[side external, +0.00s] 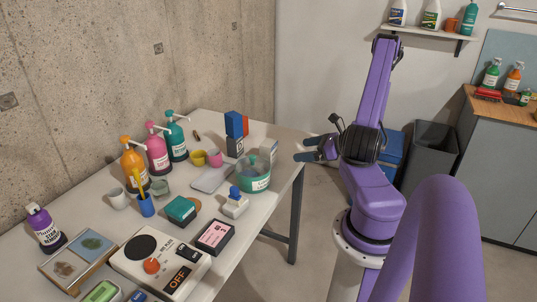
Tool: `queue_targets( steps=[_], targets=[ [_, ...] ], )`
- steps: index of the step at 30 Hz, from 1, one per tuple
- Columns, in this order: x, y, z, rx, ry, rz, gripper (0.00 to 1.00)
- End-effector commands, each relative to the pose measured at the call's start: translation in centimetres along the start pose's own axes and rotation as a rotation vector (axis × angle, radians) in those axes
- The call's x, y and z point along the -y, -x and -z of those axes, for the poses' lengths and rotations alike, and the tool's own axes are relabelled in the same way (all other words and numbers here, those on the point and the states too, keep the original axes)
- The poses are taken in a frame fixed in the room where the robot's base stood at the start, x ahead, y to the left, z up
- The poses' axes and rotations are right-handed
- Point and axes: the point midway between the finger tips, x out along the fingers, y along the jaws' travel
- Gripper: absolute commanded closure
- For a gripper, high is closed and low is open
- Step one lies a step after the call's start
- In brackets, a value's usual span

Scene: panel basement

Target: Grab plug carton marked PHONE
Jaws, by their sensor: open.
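I cannot read the word PHONE on anything, so I cannot tell which item is the plug carton. Small box-like items on the table are a dark box with a pink label (214,236) near the front edge, a teal box (181,209) left of it, and a white piece with a blue top (234,204). A blue and orange box (235,125) stands on a grey base farther back. My gripper (304,148) is open and empty, just off the table's right edge, right of the teal round container (254,174).
The table (225,277) is crowded. Orange (133,164), pink (157,149) and teal (176,137) pump bottles stand along the concrete wall. A control box with a red knob (160,262) sits in front. A blue bin (391,153) and a grey bin (431,148) stand behind my arm.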

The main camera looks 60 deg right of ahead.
Motion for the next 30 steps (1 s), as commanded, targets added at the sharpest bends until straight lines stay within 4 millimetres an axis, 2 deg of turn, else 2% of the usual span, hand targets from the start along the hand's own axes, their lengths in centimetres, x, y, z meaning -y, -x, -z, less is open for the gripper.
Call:
queue_targets(
  steps=[5,15,21,30],
  targets=[
    [0.3,-1.3,0.2,0.0,-0.013,0.014,0.04],
    [0.2,-7.7,0.2,-0.001,-0.008,0.01,0.04],
    [0.4,-10.8,0.2,0.0,-0.008,0.013,0.04],
    [0.5,-12.9,0.2,0.0,-0.009,0.013,0.04]
  ],
)
